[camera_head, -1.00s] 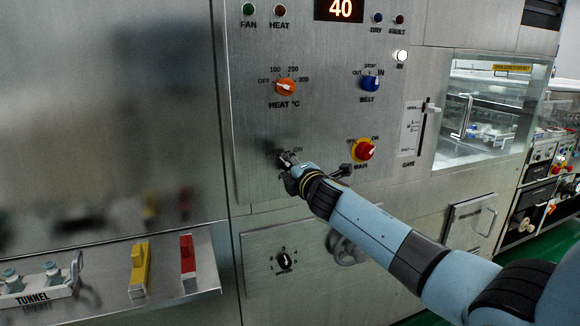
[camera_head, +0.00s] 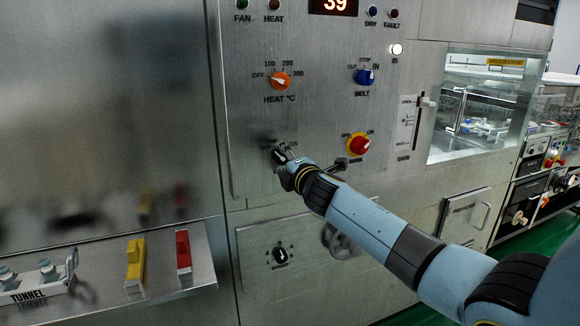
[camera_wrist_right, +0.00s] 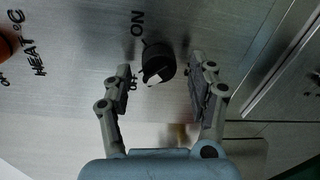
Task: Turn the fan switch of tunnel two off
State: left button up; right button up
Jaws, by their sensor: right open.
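The fan switch is a black round knob (camera_wrist_right: 158,60) on the steel panel; in the head view the same knob (camera_head: 279,154) is partly hidden by my gripper. My right gripper (camera_wrist_right: 160,71) is open, its two fingers on either side of the knob, with a gap showing on each side. In the head view my right gripper (camera_head: 288,170) is at the knob. In the wrist view the ON label (camera_wrist_right: 137,23) is above left of the knob and the OFF label (camera_wrist_right: 133,83) below left. The knob's white mark is on its lower side, nearer OFF. My left gripper is out of view.
The orange heat knob (camera_head: 280,80), blue belt knob (camera_head: 364,77) and red-and-yellow main switch (camera_head: 359,145) are on the same panel. A small black knob (camera_head: 281,256) sits below. A steel shelf (camera_head: 205,262) carries yellow and red blocks at lower left.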

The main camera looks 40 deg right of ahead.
jog(key=f+v, duration=0.1)
jog(key=v, duration=1)
jog(key=shift+s+r, duration=0.4)
jog(key=shift+r, duration=0.1)
jog(key=s+a+f+m+g+b, duration=0.1)
jog(key=s+f+m+g+b, duration=0.15)
jog(key=s+f, duration=0.7)
jog(key=s+f+m+g+y+b, duration=0.1)
jog(key=s+f+g+b, duration=0.15)
jog(key=f, duration=1.45)
jog(key=s+a+f+m+g+b, duration=0.1)
jog(key=s+f+m+g+b, duration=0.3)
jog(key=f, duration=0.9)
jog(key=s+a+f+m+g, duration=0.1)
jog(key=s+f+m+g, duration=0.1)
jog(key=s+f, duration=0.5)
jog(key=s+a+f+m+g+y, duration=0.1)
jog(key=s+f+m, duration=0.3)
jog(key=s, duration=1.3)
jog(key=s+a+f+m+g+y, duration=0.1)
jog(key=s+a+f+m+g, duration=0.2)
jog(key=s+f, duration=0.7)
jog(key=shift+s+a+m+g, duration=0.25)
jog(key=shift+s+m+g, duration=0.25)
jog(key=shift+s, duration=0.55)
